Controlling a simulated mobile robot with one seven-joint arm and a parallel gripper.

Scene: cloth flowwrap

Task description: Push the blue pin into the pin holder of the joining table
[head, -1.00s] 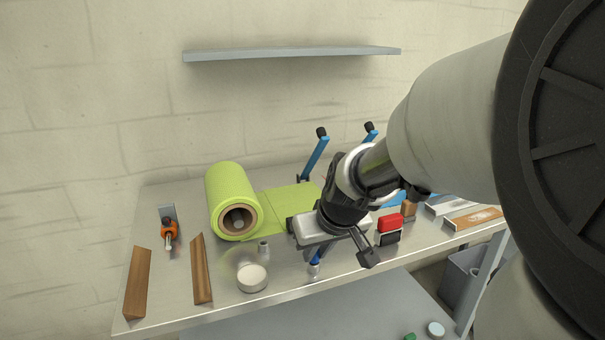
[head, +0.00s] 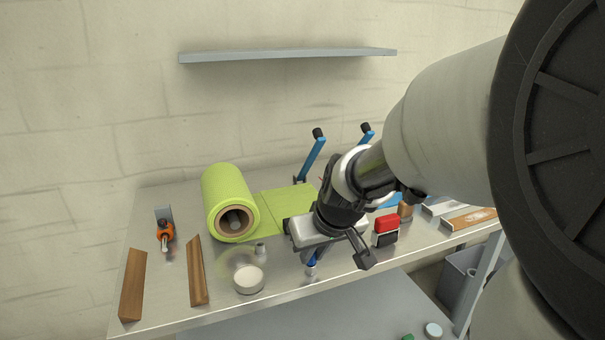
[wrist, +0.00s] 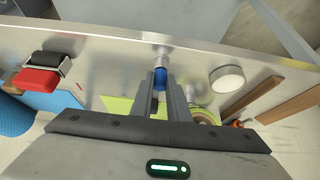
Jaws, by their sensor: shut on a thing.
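The blue pin (wrist: 160,79) is between the two fingers of my gripper (wrist: 164,86) in the wrist view, and the gripper is shut on it. In the head view the pin (head: 312,258) shows below the gripper (head: 316,249), roughly upright near the front edge of the joining table (head: 215,317). A small silver cylindrical piece, apparently the pin holder (wrist: 162,57), lies at the pin's end by the table edge. It shows in the head view too (head: 310,270). I cannot tell how deep the pin sits in it.
A red-and-black block (head: 386,230) is close on the right.

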